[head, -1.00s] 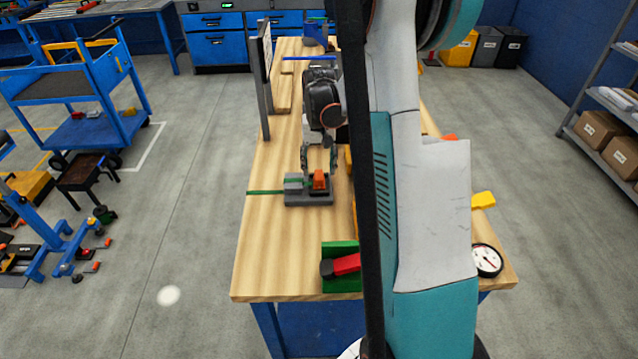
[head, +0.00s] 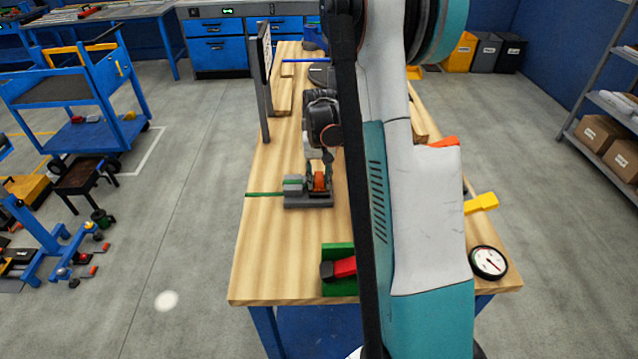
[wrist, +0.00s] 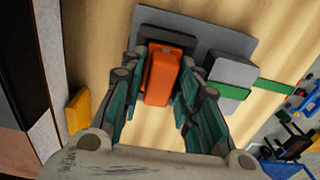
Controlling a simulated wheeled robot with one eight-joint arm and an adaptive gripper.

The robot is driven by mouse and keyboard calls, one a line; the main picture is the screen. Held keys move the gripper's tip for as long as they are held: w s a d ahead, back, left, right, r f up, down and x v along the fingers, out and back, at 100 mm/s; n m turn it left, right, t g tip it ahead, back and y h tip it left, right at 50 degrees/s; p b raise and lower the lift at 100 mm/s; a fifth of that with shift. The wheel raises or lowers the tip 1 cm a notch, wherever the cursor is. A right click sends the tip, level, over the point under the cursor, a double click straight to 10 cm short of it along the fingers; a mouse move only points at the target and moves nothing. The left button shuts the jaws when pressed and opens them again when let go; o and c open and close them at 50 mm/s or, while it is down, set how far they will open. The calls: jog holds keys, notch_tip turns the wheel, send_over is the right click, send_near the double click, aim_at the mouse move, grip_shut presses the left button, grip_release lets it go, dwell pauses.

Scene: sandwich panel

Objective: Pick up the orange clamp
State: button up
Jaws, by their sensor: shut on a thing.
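The orange clamp (head: 320,181) stands on a dark grey base plate (head: 308,204) on the wooden workbench. In the wrist view the orange clamp (wrist: 163,78) lies between the two teal-and-grey fingers of my gripper (wrist: 162,82). My gripper (head: 319,172) is shut on it from above. The grey base plate also shows in the wrist view (wrist: 190,32), behind the clamp. I see no clear gap between clamp and plate. In the head view my arm hides the bench to the right of the clamp.
A grey block (head: 293,182) sits beside the clamp, with a green strip (head: 264,195) running left from it. A green holder with a red-handled part (head: 340,268) stands nearer. A dial gauge (head: 488,262) and a yellow piece (head: 481,203) are at the right edge. An upright panel (head: 264,75) stands at the back left.

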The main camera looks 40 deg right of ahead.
jog(key=shift+r, duration=0.1)
notch_tip(320, 180, up, 20)
jog(key=f+p, duration=0.1)
jog(key=p, duration=0.5)
notch_tip(320, 180, up, 6)
jog(key=p, duration=0.3)
send_over(319, 176)
jog(key=shift+f, duration=0.1)
